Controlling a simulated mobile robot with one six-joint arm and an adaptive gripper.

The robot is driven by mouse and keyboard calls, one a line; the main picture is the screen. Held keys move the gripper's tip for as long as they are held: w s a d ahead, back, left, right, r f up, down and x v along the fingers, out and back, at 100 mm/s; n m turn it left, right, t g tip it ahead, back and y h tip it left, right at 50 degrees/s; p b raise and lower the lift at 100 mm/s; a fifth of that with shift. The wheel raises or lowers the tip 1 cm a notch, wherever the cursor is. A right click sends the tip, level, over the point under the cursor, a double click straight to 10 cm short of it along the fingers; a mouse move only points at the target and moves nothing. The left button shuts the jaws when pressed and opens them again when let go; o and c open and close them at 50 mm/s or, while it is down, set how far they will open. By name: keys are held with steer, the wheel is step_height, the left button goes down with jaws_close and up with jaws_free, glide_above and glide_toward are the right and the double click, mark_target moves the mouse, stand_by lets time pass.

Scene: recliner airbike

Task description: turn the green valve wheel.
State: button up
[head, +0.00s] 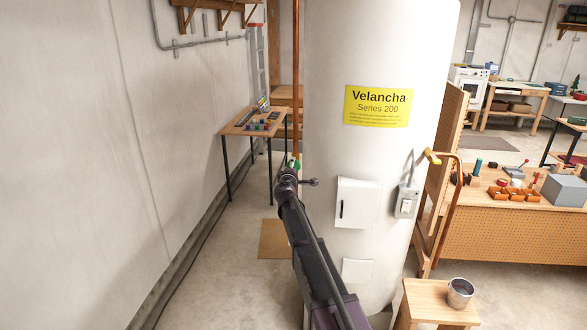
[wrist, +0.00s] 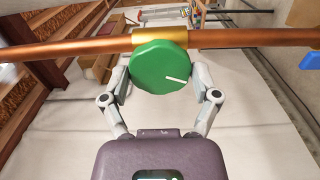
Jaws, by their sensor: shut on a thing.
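The green valve wheel (wrist: 158,68) is a round knob with a white line on its face, pointing right and slightly down in the wrist view. It sits on a brass fitting (wrist: 160,36) on a copper pipe (wrist: 70,50). In the head view only a bit of green (head: 297,163) shows by the upright pipe (head: 296,75), above my arm. My gripper (wrist: 160,82) has one finger on each side of the wheel and is shut on it. The fingertips are partly hidden by the wheel. My arm hides the gripper's details in the head view.
A large white tank (head: 375,30) with a yellow label stands just right of the pipe. A small table (head: 240,125) with small items stands behind, against the left wall. A wooden stool (head: 430,302) with a metal pot (head: 460,292) is at the lower right. Floor at left is clear.

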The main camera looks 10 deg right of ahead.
steer(key=shift+m, duration=0.5)
steer(key=shift+m, duration=1.5)
steer(key=shift+m, duration=1.6)
steer(key=shift+m, duration=1.7)
